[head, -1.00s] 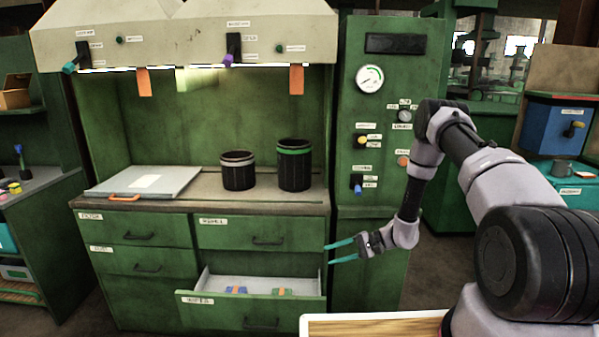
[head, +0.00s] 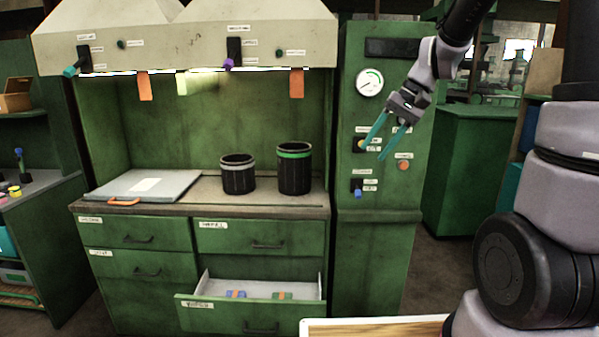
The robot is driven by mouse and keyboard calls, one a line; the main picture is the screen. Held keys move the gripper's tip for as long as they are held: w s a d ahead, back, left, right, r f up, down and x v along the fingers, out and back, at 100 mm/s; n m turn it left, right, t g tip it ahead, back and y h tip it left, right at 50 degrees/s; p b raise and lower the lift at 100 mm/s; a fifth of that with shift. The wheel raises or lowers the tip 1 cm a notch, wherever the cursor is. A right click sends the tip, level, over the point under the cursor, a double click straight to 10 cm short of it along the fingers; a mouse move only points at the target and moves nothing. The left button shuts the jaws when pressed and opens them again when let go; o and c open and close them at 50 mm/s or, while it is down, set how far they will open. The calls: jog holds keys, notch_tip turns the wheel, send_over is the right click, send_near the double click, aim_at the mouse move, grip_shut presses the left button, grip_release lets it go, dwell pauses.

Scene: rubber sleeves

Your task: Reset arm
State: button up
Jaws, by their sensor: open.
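My gripper (head: 380,147) is raised at the right, in front of the green control cabinet. Its two teal fingers point down and to the left, spread apart with nothing between them. My arm comes from the right edge of the head view, and its upper part runs out of the top of the picture.
A lower drawer (head: 250,326) stands open with a blue and a green item inside. Two black canisters, one grey-banded (head: 238,178) and one green-banded (head: 294,170), and a grey flat case (head: 110,188) are on the counter. The control cabinet (head: 378,250) has knobs and a gauge.

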jog(key=s+d+r+t+h, duration=0.2)
jog(key=s+d+r+t, duration=0.1)
jog(key=s+r, duration=0.2)
jog(key=s+d+r+m+t+h, duration=0.1)
jog(key=s+d+r+t+h, duration=0.1)
jog(key=s+r, duration=0.3)
jog(key=s+d+t, duration=0.1)
jog(key=s, duration=0.3)
jog(key=shift+s+d+m, duration=0.15)
jog(key=shift+s+m, duration=0.15)
dwell(1.9)
